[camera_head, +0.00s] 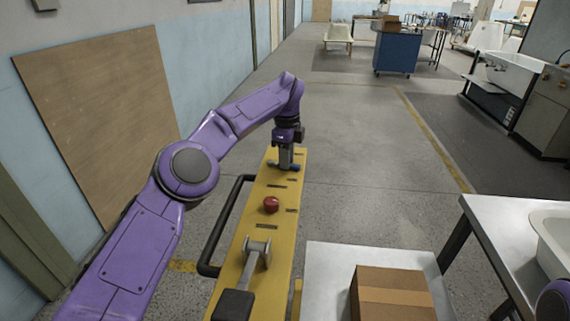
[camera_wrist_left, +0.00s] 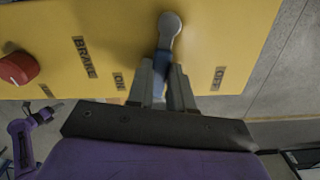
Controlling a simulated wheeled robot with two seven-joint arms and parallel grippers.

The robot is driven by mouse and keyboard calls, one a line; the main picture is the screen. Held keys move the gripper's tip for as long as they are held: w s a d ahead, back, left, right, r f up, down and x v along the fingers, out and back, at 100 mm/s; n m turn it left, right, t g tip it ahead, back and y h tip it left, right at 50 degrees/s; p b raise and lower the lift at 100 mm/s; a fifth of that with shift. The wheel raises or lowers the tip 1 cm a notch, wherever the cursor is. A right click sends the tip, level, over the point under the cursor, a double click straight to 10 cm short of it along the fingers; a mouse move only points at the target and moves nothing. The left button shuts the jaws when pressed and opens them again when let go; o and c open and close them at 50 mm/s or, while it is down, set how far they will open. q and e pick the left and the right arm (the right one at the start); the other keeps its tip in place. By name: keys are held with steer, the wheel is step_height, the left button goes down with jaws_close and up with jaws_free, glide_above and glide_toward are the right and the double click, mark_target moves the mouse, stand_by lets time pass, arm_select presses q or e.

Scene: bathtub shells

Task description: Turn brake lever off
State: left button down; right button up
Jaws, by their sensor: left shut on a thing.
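The brake lever (camera_wrist_left: 171,28) is on the yellow panel (camera_head: 231,253), with a rounded grey end and a blue part. My left gripper (camera_wrist_left: 162,85) is shut on the lever's blue part, which lies between its two grey fingers. In the wrist view the lever stands between the ON label (camera_wrist_left: 118,81) and the OFF label (camera_wrist_left: 218,78). The BRAKE label (camera_wrist_left: 84,57) is to the left. In the head view my left gripper (camera_head: 286,158) is at the panel's far end and hides most of the lever.
A red button (camera_head: 271,204) and a grey lever with a black pad (camera_head: 233,305) are nearer on the panel. A black rail (camera_head: 222,225) runs along its left side. A cardboard box (camera_head: 392,293) sits on a metal table to the right.

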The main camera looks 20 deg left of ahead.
arm_select(q)
steer(key=shift+w+a+n+b, duration=0.1)
steer(key=shift+w+n+b, duration=0.2)
steer(key=shift+n, duration=0.25)
steer(key=shift+w+a+n+b, duration=0.15)
steer(key=shift+n+b, duration=0.15)
steer(key=shift+n, duration=0.25)
arm_select(e)
steer(key=shift+x, duration=0.85)
arm_select(q)
steer(key=shift+n, duration=0.3)
arm_select(e)
steer(key=shift+w+a, duration=0.1)
steer(key=shift+w, duration=0.05)
arm_select(q)
steer(key=c, duration=1)
jaws_free()
steer(key=shift+a, duration=0.1)
steer(key=shift+w+f, duration=0.1)
steer(key=shift+w, duration=0.05)
arm_select(e)
steer(key=shift+w+a, duration=0.1)
steer(key=shift+a, duration=0.05)
